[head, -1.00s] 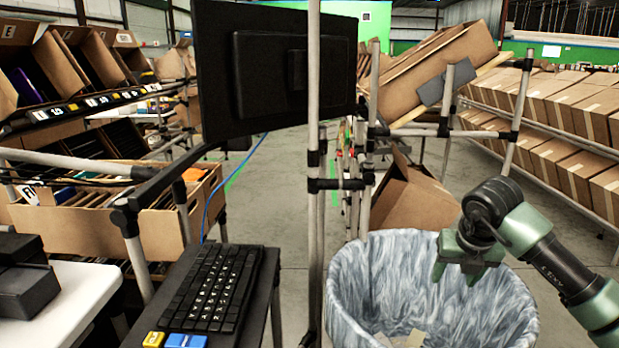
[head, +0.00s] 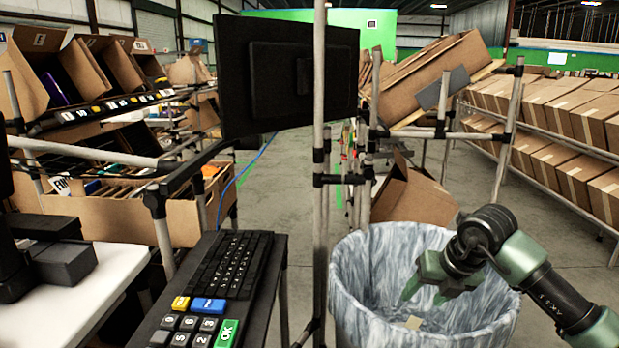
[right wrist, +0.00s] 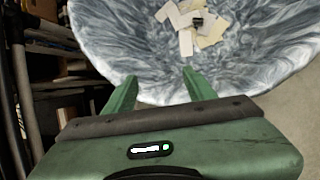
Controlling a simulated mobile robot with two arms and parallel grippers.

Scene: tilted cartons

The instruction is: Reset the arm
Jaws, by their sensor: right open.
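My right arm (head: 530,270) comes in from the lower right. Its green right gripper (head: 425,290) hangs over the lined bin (head: 350,290), pointing down and to the left. In the right wrist view the two green fingers (right wrist: 160,90) stand apart with nothing between them. The bin, with a grey-white marbled liner, fills the top of that view (right wrist: 150,60). Paper scraps (right wrist: 200,22) lie at its bottom. My left gripper is not in view.
A black keyboard (head: 235,262) on a stand and a monitor (head: 290,75) on grey pipe posts (head: 319,200) are left of the bin. Tilted cartons (head: 430,75) stand behind it. Cartons line the right rack (head: 560,105). Open floor lies between (head: 480,185).

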